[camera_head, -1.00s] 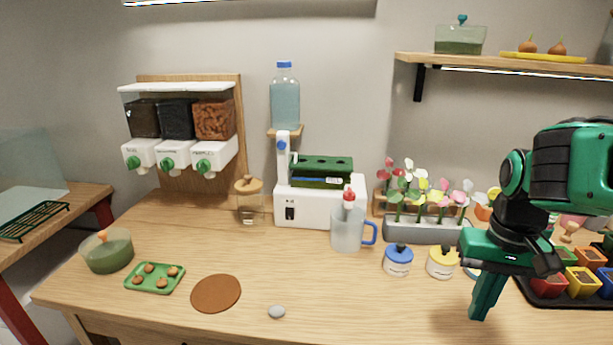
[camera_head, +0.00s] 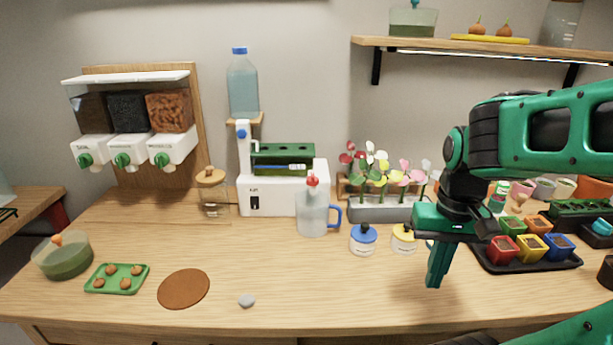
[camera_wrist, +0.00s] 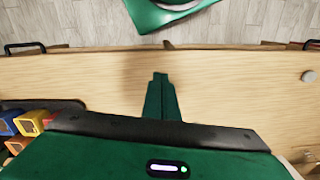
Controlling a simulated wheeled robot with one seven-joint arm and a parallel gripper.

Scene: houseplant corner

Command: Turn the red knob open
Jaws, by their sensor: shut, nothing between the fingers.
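A blue-lidded jar (camera_head: 363,241) and a yellow-lidded jar (camera_head: 403,239) stand left of my gripper. A flower planter (camera_head: 385,210) is behind them. A black tray (camera_head: 520,266) of coloured pots is to the right.

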